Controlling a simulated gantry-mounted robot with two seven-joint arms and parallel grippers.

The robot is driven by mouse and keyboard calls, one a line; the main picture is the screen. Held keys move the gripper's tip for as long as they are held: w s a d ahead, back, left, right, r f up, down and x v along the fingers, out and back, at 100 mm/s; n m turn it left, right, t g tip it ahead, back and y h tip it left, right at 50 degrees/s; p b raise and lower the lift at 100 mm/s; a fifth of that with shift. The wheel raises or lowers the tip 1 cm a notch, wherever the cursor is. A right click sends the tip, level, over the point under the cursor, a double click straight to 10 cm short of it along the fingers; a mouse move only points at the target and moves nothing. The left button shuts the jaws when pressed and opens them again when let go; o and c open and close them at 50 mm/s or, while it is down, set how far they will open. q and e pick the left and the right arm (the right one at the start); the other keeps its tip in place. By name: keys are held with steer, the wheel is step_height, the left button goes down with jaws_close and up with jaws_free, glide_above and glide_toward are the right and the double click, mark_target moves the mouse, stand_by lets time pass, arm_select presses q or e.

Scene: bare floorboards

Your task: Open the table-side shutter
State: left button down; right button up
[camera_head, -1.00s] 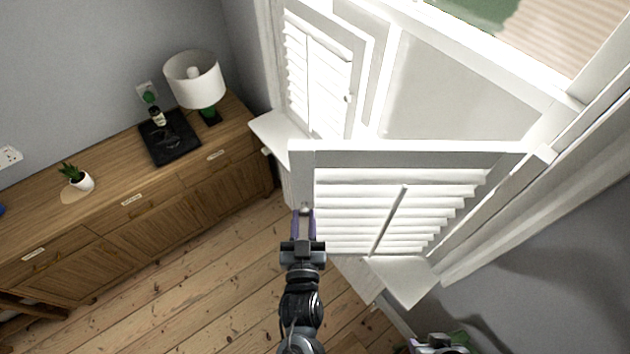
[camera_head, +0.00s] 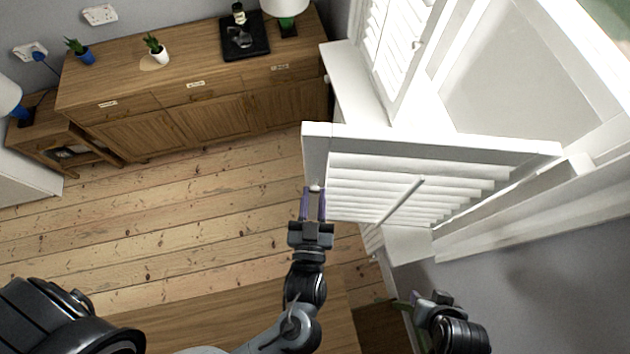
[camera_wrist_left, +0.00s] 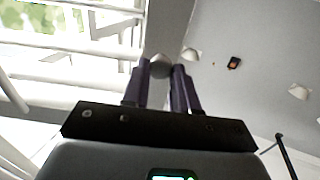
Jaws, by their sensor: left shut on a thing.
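The near white louvred shutter (camera_head: 400,190) stands swung out from the window, its free edge toward the left in the head view. My left gripper (camera_head: 314,200) is at that free edge, shut on the shutter's small round knob (camera_head: 316,188). In the left wrist view the knob (camera_wrist_left: 160,66) shows at the tips of my left gripper's fingers (camera_wrist_left: 163,88). My right gripper (camera_head: 432,298) is low at the lower right, apart from the shutter; its finger opening is unclear.
A second white shutter (camera_head: 393,45) stands farther back by the wooden sideboard (camera_head: 190,92). The sideboard holds a black tray (camera_head: 245,42), a lamp and small plants. Bare floorboards (camera_head: 190,205) lie open left of the near shutter. A wooden surface (camera_head: 200,318) is at the bottom.

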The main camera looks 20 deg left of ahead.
arm_select(q)
steer(key=c, duration=0.9)
jaws_free()
steer(key=b+v, duration=0.3)
steer(key=v, duration=0.7)
steer(key=shift+s+d+b, duration=0.15)
steer(key=shift+s+b, duration=0.15)
steer(key=shift+s, duration=0.1)
